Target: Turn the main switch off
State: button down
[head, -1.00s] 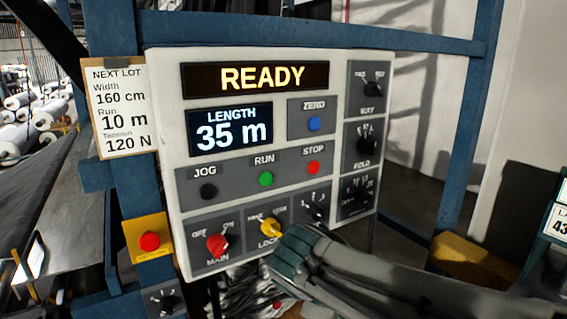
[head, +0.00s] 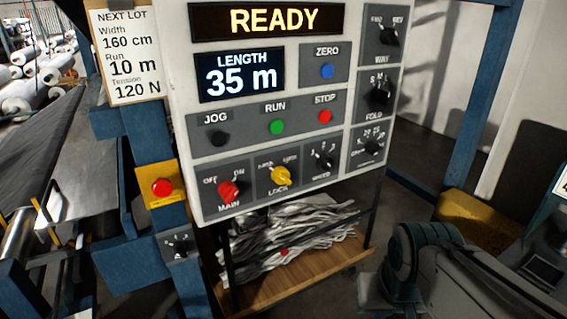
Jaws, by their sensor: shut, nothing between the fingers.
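The main switch (head: 229,190) is a red rotary knob at the lower left of the white control panel (head: 180,75). OFF is printed at its upper left and ON at its upper right. Its pale pointer appears to lean toward ON. The display (head: 274,20) reads READY. Part of my arm shows at the lower right, apart from the panel. My gripper's fingers cannot be made out in this view. Nothing of mine touches or covers the main switch.
A yellow lock knob (head: 281,176) sits just right of the main switch. A red button on a yellow box (head: 161,188) and a small black knob (head: 180,246) are at the left. Below the panel, a wooden shelf (head: 300,285) holds crumpled grey material.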

aim_at(228, 190)
jog(key=z, duration=1.2)
jog(key=k, duration=0.75)
jog(key=u, duration=0.6)
